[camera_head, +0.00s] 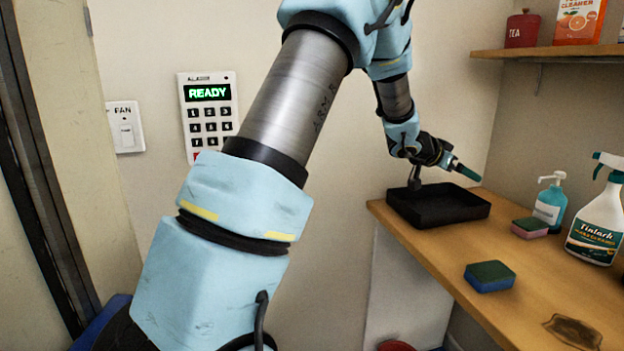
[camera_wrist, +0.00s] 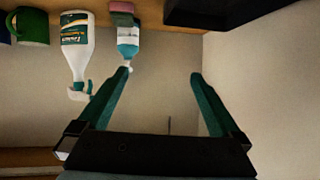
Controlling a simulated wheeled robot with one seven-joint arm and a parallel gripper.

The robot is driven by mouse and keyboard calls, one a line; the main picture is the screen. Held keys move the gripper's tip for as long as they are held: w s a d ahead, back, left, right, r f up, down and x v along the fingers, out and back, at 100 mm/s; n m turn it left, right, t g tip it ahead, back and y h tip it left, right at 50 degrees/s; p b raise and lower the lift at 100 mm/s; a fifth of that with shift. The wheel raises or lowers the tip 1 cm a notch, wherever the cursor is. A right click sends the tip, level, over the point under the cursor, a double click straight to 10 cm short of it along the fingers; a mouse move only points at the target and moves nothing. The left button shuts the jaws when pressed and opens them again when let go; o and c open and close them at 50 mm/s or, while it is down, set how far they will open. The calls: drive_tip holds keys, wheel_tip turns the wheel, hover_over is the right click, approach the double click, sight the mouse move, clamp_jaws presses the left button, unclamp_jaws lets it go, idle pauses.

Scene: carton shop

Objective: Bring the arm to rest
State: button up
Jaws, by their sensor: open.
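My arm is bent and raised, reaching from the lower left of the head view toward the counter at the right. My gripper (camera_head: 468,172) is over the back of the black tray (camera_head: 440,221), near the wall. In the wrist view my gripper (camera_wrist: 161,74) shows two green fingers spread apart with nothing between them. The wrist view appears upside down, with the counter along its top edge. A corner of the black tray shows at its top right.
The wooden counter (camera_head: 405,238) holds a blue-green sponge (camera_head: 490,276), a pink-green sponge (camera_head: 530,227), a pump bottle (camera_head: 550,203) and a spray bottle (camera_head: 597,222). A dark stain (camera_head: 573,332) marks its front. A shelf (camera_head: 560,51) is above. A keypad (camera_head: 208,114) reads READY.

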drive_tip(key=a+f+n+t+y, duration=0.3)
drive_tip(key=a+n+y, duration=0.55)
drive_tip(key=a, duration=2.05)
drive_tip(key=s+a+f+n+g+y, duration=0.1)
drive_tip(key=s+a+f+n+g, duration=0.1)
drive_tip(key=s+a, duration=0.5)
drive_tip(key=s+a+f+n+g+y, duration=0.2)
drive_tip(key=s+a+f+g, duration=0.2)
drive_tip(key=s+a, duration=0.4)
drive_tip(key=s+g, duration=0.1)
drive_tip(key=s, duration=0.6)
drive_tip(key=shift+s+f, duration=0.25)
drive_tip(key=shift+f, duration=0.1)
